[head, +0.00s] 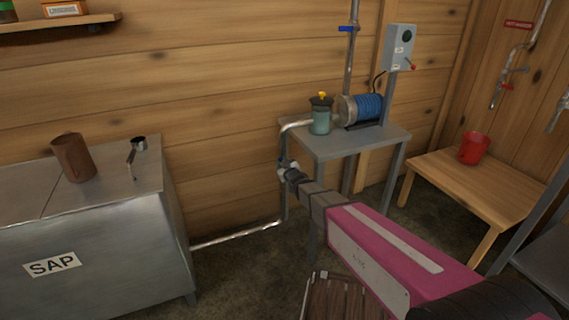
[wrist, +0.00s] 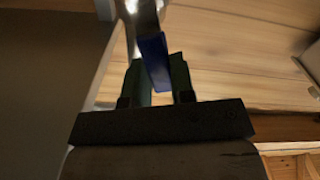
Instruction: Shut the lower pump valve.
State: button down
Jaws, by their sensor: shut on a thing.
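The lower pump valve sits on the vertical pipe below the elbow, left of the pump table. Only a small bit of its blue handle (head: 284,162) shows in the head view, just above my gripper (head: 288,172). In the wrist view the blue handle (wrist: 152,58) extends from the shiny metal pipe (wrist: 143,14) to between the two fingers of my gripper (wrist: 159,82). The fingers are shut on the handle. My gripper hides much of the valve in the head view, so I cannot tell its exact angle to the pipe.
The pump (head: 362,109) and a green jar (head: 320,120) stand on the grey table (head: 350,145) just right of the valve. The steel SAP tank (head: 90,240) is at left. An upper blue-handled valve (head: 346,29) is on the wall pipe. A red bucket (head: 474,148) sits on a wooden bench.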

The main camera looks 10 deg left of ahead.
jog(key=s+a+f+n, duration=0.3)
jog(key=f+n, duration=0.3)
jog(key=n, duration=0.8)
jog(key=shift+a+f+n, duration=0.25)
jog(key=shift+a+n, duration=0.05)
jog(key=shift+a, duration=0.1)
jog(key=c, duration=1)
grip_release()
jog(key=shift+o, duration=0.2)
jog(key=shift+d, duration=0.1)
jog(key=v, duration=1)
jog(key=shift+s+d, duration=0.2)
jog(key=shift+s, duration=0.05)
